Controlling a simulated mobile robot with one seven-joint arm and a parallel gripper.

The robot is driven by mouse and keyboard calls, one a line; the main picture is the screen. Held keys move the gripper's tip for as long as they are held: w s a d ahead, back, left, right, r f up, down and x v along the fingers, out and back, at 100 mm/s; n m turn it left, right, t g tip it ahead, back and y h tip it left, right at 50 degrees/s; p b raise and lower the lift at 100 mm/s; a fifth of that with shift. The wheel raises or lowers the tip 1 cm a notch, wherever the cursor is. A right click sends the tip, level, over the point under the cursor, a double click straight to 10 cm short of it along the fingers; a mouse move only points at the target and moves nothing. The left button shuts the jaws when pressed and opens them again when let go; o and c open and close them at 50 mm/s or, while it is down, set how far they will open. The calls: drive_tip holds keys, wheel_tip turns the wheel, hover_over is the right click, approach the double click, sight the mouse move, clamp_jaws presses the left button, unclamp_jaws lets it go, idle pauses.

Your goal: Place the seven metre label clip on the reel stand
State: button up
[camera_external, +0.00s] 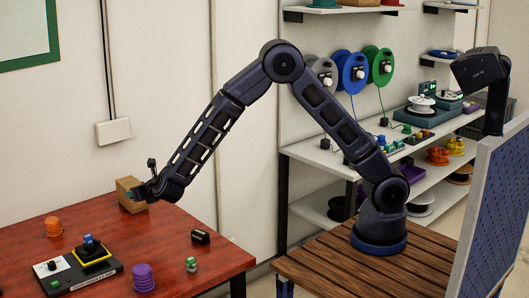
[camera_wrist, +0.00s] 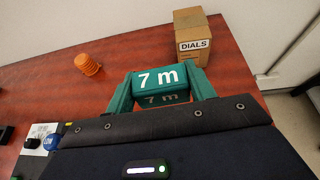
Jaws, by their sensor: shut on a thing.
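The label clip (camera_wrist: 160,78) is a teal block marked "7 m" in white. In the wrist view it sits between the two teal fingers of my gripper (camera_wrist: 161,88), which is shut on it. In the external view my gripper (camera_external: 138,191) is over the back of the red table, close to a cardboard box; the clip cannot be made out there. A teal base with a white reel on it (camera_external: 421,104), on the wall shelf, looks like a reel stand, but I cannot be sure.
The cardboard box (camera_wrist: 190,42) reads "DIALS". Orange stacked pieces (camera_wrist: 88,64) stand left of it. A dark board (camera_external: 80,272) with a blue-topped piece, purple stacked pieces (camera_external: 143,277) and small items share the red table (camera_external: 190,275). A blue panel (camera_external: 495,200) stands at right.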

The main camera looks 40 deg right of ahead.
sight(144, 231)
wheel_tip(144, 231, down, 13)
drive_tip(key=shift+f, duration=0.1)
idle(0.5)
drive_tip(key=shift+f, duration=0.2)
drive_tip(key=o, duration=1)
drive_tip(key=shift+o, duration=0.2)
drive_tip(key=v, duration=1)
drive_tip(key=shift+s+d+f, duration=0.15)
drive_tip(key=shift+s+d, duration=0.1)
drive_tip(key=shift+s, duration=0.2)
